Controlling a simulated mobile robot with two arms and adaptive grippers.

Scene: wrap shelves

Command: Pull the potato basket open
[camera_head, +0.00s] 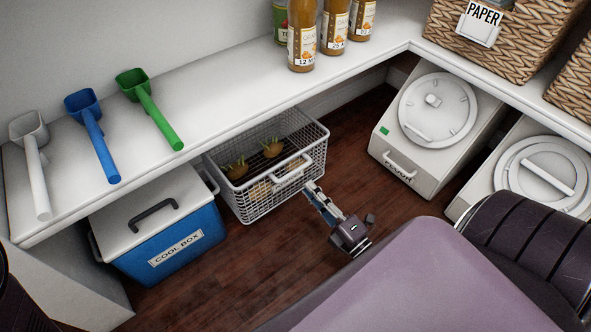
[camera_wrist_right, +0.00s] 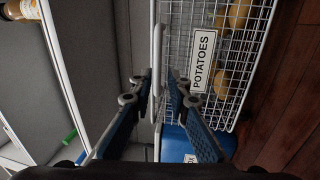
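The potato basket (camera_head: 252,206) is a white wire basket under the white shelf, with its front part sticking out past the shelf edge. Round items with green sprouts and yellowish potatoes lie in it. Its white handle (camera_head: 293,172) is on the front; a "POTATOES" label (camera_wrist_right: 204,60) shows in the right wrist view. My right gripper (camera_head: 311,187) is at the basket's front near the handle. In the right wrist view its fingertips (camera_wrist_right: 161,76) stand apart, one on each side of the handle bar. Whether either finger touches the bar is unclear. My left gripper is not in view.
A blue cool box (camera_head: 172,245) with a white lid stands left of the basket. A white flour bin (camera_head: 440,130) stands to the right, with another bin (camera_head: 545,175) beside it. Scoops and bottles are on the shelf (camera_head: 215,95). The wooden floor (camera_head: 345,150) between is clear.

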